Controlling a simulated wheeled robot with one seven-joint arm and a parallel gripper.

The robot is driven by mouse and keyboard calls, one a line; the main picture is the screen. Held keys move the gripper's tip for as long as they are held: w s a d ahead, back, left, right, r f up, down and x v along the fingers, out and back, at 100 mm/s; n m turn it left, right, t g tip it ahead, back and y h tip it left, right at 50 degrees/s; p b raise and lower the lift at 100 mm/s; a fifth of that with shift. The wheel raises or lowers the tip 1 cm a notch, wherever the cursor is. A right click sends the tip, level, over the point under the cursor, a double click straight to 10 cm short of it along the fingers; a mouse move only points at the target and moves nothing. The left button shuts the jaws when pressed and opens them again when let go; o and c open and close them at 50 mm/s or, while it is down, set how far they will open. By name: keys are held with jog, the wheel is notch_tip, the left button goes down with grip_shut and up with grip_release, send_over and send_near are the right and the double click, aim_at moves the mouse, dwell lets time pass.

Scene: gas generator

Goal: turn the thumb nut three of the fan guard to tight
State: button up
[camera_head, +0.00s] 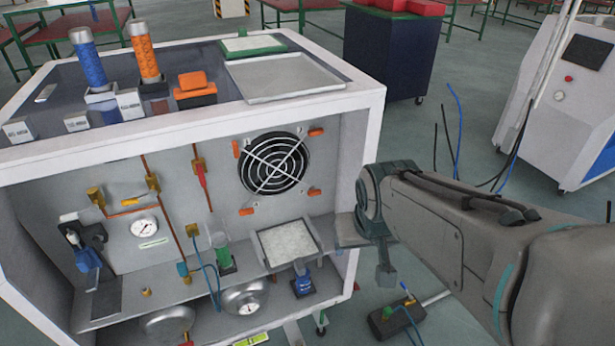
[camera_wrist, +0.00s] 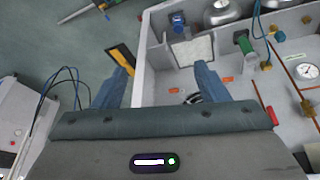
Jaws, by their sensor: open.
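The fan guard (camera_head: 274,163) is a round metal grille over a dark fan on the cabinet's back panel. Orange thumb nuts sit around it: upper right (camera_head: 316,132), lower right (camera_head: 314,192), lower left (camera_head: 247,211) and upper left (camera_head: 236,149). The upper left one looks upright; the others lie roughly sideways. I cannot tell which is number three. My gripper (camera_head: 366,255) is at the cabinet's right front edge, apart from the nuts. In the wrist view my gripper (camera_wrist: 162,68) is open and empty; its fingers partly hide the fan (camera_wrist: 192,98).
The cabinet's white right frame (camera_head: 366,140) stands close to my gripper. Inside, a shelf holds a framed white filter (camera_head: 288,243), a blue fitting (camera_head: 303,279) and a green-based cylinder (camera_head: 224,258). Pipes and a gauge (camera_head: 144,225) are at left. Space before the fan looks clear.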

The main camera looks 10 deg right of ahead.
jog(key=w+d+f+n+t+b, duration=0.1)
jog(key=w+d+f+t+b, duration=0.15)
jog(key=w+f+b, duration=0.7)
jog(key=w+d+f+t+b, duration=0.1)
jog(key=w+f+t+b, duration=0.4)
jog(key=w, duration=0.7)
jog(key=n+t+y+b, duration=0.1)
jog(key=t+y+b, duration=0.45)
jog(key=b, duration=0.55)
send_near(316, 194)
jog(key=b+x, duration=0.2)
jog(key=x, duration=0.7)
jog(key=shift+w+a+r, duration=0.1)
jog(key=shift+w+r, duration=0.05)
jog(key=shift+w, duration=0.1)
jog(key=c, duration=1)
